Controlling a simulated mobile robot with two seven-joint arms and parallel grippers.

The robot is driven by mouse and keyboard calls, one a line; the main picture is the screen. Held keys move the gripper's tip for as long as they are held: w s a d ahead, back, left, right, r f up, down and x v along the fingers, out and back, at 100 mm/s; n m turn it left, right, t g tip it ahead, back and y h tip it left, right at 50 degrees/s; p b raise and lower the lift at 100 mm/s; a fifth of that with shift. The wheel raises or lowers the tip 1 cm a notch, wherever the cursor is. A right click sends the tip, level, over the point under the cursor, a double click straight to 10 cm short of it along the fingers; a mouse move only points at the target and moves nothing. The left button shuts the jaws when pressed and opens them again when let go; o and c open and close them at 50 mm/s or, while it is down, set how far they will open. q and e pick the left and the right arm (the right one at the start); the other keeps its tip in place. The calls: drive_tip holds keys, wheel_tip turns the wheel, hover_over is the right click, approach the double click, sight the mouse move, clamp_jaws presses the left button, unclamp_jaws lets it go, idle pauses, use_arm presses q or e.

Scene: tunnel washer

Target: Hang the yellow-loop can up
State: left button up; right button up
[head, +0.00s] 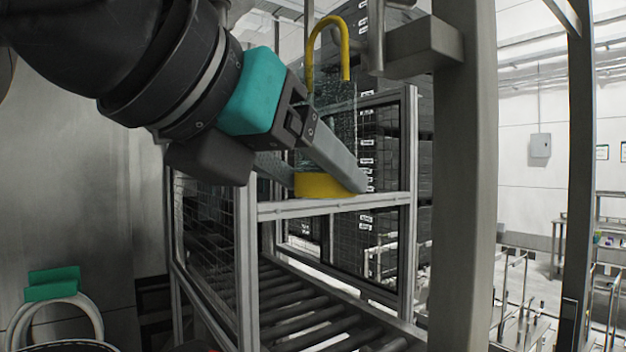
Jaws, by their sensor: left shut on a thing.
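The yellow-loop can shows in the head view as a tall yellow loop (327,42) above a see-through body with a yellow band (325,185) at its lower end. It is roughly upright. My left gripper (328,180) reaches in from the upper left and is shut on the can, with one finger across its front and the other on its left. The front finger hides part of the body. A grey bracket (425,45) with a short upright rod (375,38) juts left from a metal post, just right of the loop; loop and rod look apart. My right gripper is not in view.
The thick metal post (465,200) stands right of the can. A framed mesh guard (332,207) surrounds a roller conveyor (320,315) below. Dark stacked units (385,150) stand behind. A grey wall (85,150) fills the left.

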use_arm(q)
drive_tip(key=shift+r, duration=0.65)
drive_tip(key=shift+w+d+f, duration=0.2)
drive_tip(key=shift+w+d, duration=0.65)
drive_tip(key=shift+d, duration=0.3)
drive_tip(key=shift+w+d+f, duration=0.2)
drive_tip(key=shift+d+f, duration=0.1)
drive_tip(key=shift+f, duration=0.1)
drive_tip(key=shift+d+f+p, duration=0.1)
drive_tip(key=shift+f+p, duration=0.1)
drive_tip(key=shift+p, duration=0.15)
drive_tip(key=o, duration=1.4)
